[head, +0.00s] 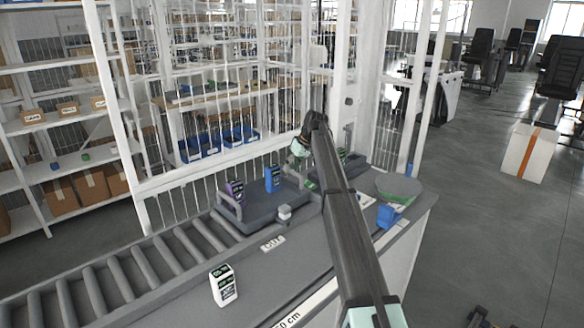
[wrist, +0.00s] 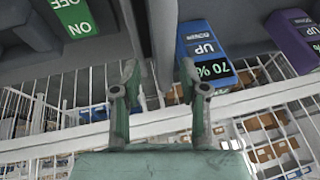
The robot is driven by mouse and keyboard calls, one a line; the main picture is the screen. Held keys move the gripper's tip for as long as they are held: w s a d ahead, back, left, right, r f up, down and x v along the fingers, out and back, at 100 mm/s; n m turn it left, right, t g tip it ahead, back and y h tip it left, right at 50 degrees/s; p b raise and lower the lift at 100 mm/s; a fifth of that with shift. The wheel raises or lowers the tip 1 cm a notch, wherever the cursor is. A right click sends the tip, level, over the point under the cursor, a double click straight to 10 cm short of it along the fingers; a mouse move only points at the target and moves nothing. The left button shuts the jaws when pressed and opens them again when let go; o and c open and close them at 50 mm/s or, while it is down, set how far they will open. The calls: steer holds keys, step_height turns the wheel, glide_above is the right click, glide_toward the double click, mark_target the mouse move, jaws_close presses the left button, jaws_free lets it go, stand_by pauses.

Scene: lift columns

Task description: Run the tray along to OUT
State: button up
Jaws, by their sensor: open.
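A dark grey tray (head: 258,222) with a raised handle sits at the end of the roller track. A purple device (head: 235,190) and a blue device (head: 272,178) stand on it. In the wrist view the blue device (wrist: 205,45), reading UP 70%, is just beyond the right fingertip, and the purple device (wrist: 297,40) is farther right. My gripper (head: 300,150) is at the tray's far right side. Its fingers (wrist: 160,82) are apart, with a dark bar showing between and beyond them. I cannot tell whether they touch it. A small white label (head: 272,243), possibly OUT, lies before the tray.
Rollers (head: 120,270) run to the lower left. A white device (head: 223,285) stands on the counter's front. A green round object (head: 398,187) and a blue item (head: 390,215) are at right. White bars (head: 175,205) stand behind. A green ON/OFF label (wrist: 72,17) shows.

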steer(key=shift+r, duration=0.1)
steer(key=v, duration=1.2)
